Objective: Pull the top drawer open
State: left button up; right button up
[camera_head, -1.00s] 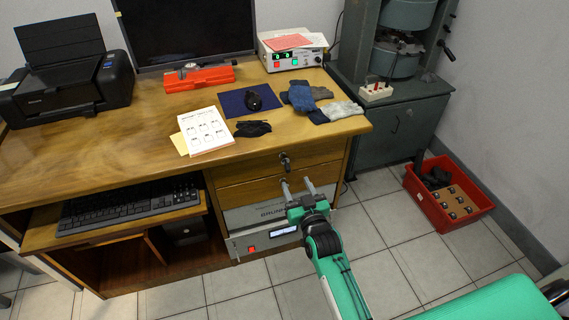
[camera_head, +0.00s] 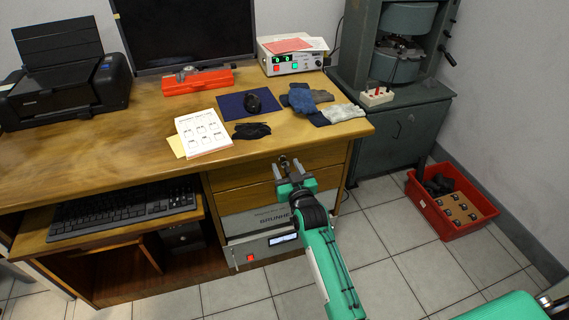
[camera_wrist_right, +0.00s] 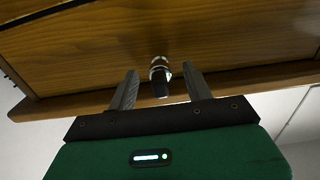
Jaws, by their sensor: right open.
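The top drawer (camera_head: 318,157) is a wooden front just under the desk top, at the right end of the desk, and it looks shut. Its knob (camera_head: 284,161) is dark with a metal collar. My right gripper (camera_head: 287,167) is open in front of the drawer. In the right wrist view the knob (camera_wrist_right: 160,72) shows between the two fingertips of the gripper (camera_wrist_right: 160,80), with a gap on both sides. Whether the fingers reach past the knob is hard to tell. My left gripper is not in view.
A second wooden drawer (camera_head: 262,196) and a grey instrument (camera_head: 262,220) lie below. The desk top (camera_head: 110,150) overhangs the drawer and holds gloves, papers and a mouse. A red crate (camera_head: 452,203) stands on the tiled floor at right.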

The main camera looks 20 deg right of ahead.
jog(key=shift+w, duration=0.1)
jog(key=c, duration=1)
jog(key=shift+s+p, duration=0.6)
jog(key=shift+s, duration=0.1)
jog(key=s+p, duration=0.4)
jog(key=s, duration=0.3)
jog(key=shift+s+d, duration=0.15)
jog(key=shift+s, duration=0.15)
